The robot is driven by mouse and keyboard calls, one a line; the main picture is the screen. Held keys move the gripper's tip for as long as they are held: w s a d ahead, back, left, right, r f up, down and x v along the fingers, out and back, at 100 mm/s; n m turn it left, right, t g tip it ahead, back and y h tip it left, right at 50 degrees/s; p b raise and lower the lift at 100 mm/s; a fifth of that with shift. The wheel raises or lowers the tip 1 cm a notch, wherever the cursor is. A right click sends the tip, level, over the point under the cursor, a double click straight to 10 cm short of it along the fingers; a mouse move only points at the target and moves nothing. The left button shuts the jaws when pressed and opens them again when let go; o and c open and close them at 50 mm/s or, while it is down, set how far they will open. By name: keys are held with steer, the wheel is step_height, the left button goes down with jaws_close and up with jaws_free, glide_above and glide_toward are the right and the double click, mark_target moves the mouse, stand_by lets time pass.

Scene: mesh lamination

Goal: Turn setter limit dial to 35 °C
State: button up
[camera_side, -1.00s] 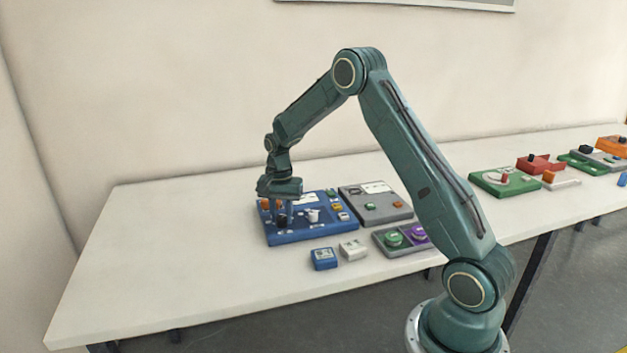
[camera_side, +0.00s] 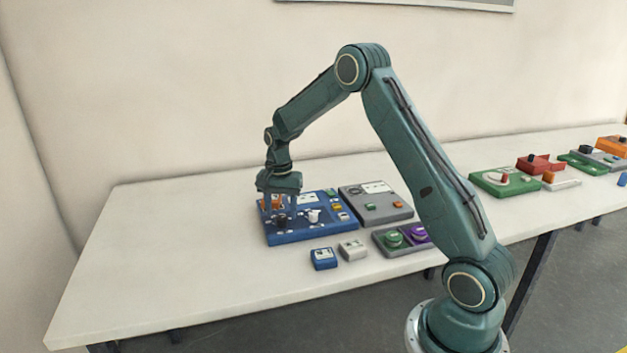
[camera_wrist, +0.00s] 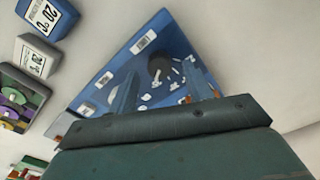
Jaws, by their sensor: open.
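A blue panel (camera_side: 285,236) lies on the table and carries a black dial (camera_side: 281,219), a white dial (camera_side: 313,215) and orange parts at its left. Its printed labels are too small to read, so I cannot tell which knob is the setter limit dial. My gripper (camera_side: 281,211) points down over the panel's left part, open and empty. In the wrist view its two fingers stand apart, with the black dial (camera_wrist: 160,68) showing between their tips. I cannot tell if either finger touches it. The dial's pointer and scale cannot be read.
A blue display box (camera_side: 324,259) and a white one (camera_side: 352,249) stand in front of the panel. A grey panel (camera_side: 378,208) and a unit with green and purple knobs (camera_side: 394,247) are at its right. More devices stand far right. The table's left is clear.

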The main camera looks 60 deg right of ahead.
mark_target(282, 217)
step_height(282, 217, up, 12)
steer(key=shift+r, duration=0.15)
stand_by(0.4)
steer(key=s+a+r+n+t, duration=0.3)
steer(key=s+a+r+n, duration=0.4)
steer(key=s+a+r, duration=0.45)
steer(key=s+a+f+n+t, duration=0.1)
steer(key=s+a+n, duration=0.2)
steer(key=s, duration=0.6)
steer(key=s+a+f+n+t, duration=0.1)
steer(key=s+a+n, duration=0.3)
steer(key=s, duration=0.5)
steer(key=shift+a+f+t, duration=0.15)
steer(key=shift+f+t, duration=0.15)
steer(key=shift+f, duration=0.25)
